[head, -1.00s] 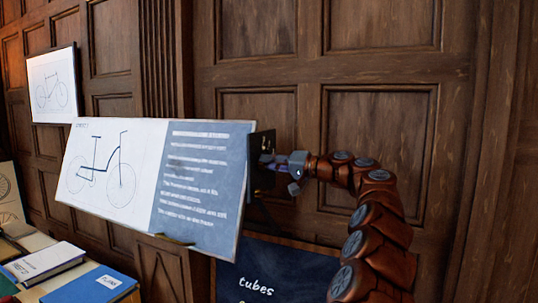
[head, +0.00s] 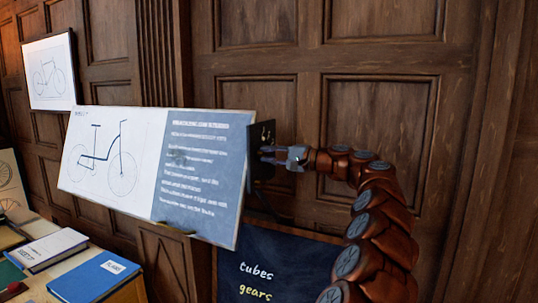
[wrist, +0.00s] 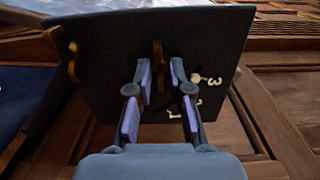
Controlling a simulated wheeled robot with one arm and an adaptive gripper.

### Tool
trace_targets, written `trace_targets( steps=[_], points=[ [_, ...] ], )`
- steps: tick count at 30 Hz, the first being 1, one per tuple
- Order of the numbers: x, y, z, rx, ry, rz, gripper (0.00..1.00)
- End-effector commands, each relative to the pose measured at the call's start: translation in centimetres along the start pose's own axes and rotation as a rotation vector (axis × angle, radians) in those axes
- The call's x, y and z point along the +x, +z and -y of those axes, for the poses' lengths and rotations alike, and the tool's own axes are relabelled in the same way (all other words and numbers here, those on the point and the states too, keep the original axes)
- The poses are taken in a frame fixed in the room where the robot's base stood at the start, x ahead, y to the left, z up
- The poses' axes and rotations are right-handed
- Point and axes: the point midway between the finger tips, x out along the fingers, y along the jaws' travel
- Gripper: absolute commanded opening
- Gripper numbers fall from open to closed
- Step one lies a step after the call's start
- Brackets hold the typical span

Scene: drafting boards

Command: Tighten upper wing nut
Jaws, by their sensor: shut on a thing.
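My gripper (wrist: 160,84) has its two pale purple finger pads on either side of a brass wing nut (wrist: 158,58), on a dark plate (wrist: 120,32). It is shut on that wing nut, though the pads hide part of the contact. A second brass wing nut (wrist: 66,52) stands at the plate's left edge in the wrist view, apart from my fingers. I cannot tell from the picture which nut is the upper one. In the head view my gripper (head: 272,155) reaches from the right to the black plate (head: 262,135) behind the drafting board (head: 138,190); the nuts are hidden there.
A blue chalkboard (head: 280,262) reading "tubes" and "gears" stands below. Books (head: 95,282) lie on a table at lower left. Dark wood panelling (head: 375,130) is behind; space right of my arm is clear.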

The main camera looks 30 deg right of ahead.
Motion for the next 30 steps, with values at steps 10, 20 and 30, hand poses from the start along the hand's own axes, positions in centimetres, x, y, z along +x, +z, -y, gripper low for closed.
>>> trace_targets(
  steps=[10,20,30],
  points=[
    [0.02,-0.02,-0.07,0.005,0.001,0.0,0.0],
    [0.0,-0.02,-0.03,0.004,0.001,0.0,0.44],
    [-0.42,-0.04,0.02,0.004,0.0,-0.001,0.44]
  ],
)
